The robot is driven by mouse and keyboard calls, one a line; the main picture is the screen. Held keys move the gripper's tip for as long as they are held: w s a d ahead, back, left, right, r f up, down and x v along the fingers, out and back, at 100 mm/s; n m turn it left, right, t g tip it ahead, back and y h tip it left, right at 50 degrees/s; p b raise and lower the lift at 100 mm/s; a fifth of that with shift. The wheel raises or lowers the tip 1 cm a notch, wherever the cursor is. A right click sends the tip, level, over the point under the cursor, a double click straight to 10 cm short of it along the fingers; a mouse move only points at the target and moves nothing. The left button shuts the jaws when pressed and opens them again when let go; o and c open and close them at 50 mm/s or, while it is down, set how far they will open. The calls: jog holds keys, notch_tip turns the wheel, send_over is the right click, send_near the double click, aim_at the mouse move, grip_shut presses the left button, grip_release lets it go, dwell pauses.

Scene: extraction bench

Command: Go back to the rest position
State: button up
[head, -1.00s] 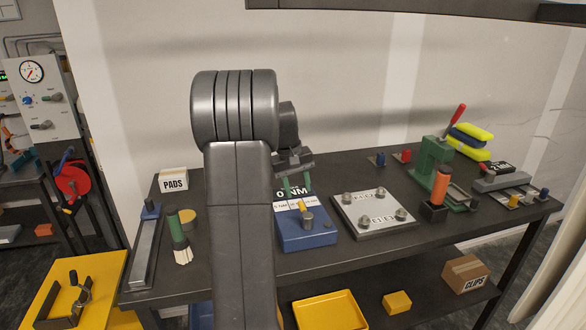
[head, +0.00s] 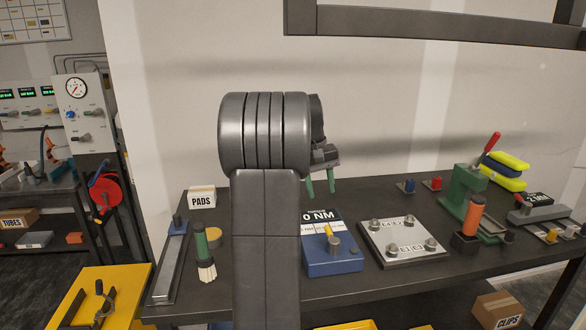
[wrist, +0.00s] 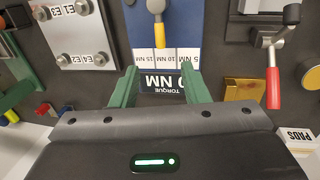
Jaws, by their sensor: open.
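My gripper (head: 320,187) hangs above the back of the bench with its green fingers pointing down, apart and with nothing between them. In the wrist view my gripper (wrist: 160,88) shows two green fingers spread over the blue torque box (wrist: 180,22). The torque box (head: 345,262) has a grey knob with a yellow pointer (head: 329,230) and a white scale. In the head view the gripper is above and behind this box, clear of it. My arm hides part of the bench left of the box.
A metal plate with several knobs (head: 387,246) lies right of the box. A green press (head: 462,205) and an orange-handled tool (head: 474,215) stand farther right. A PADS box (head: 202,197) and a green-handled brush (head: 201,243) are at left. A dark frame (head: 400,22) crosses the top.

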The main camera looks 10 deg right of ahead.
aim_at(327, 228)
jog(key=d+f, duration=0.1)
jog(key=f, duration=0.7)
jog(key=d+f+p, duration=0.1)
jog(key=f, duration=0.4)
jog(key=shift+d, duration=0.3)
notch_tip(327, 228, up, 14)
jog(key=a+f+b, duration=0.1)
jog(key=a, duration=0.2)
jog(key=d+f, duration=0.1)
jog(key=f, duration=0.3)
jog(key=d+f, duration=0.1)
jog(key=f, duration=0.3)
jog(key=d+f+p, duration=0.1)
jog(key=f, duration=0.3)
jog(key=shift+f, duration=0.6)
jog(key=shift+s+a+r+n+t, duration=0.1)
jog(key=shift+a+n+t, duration=0.35)
jog(key=shift+n, duration=0.75)
jog(key=shift+a, duration=0.1)
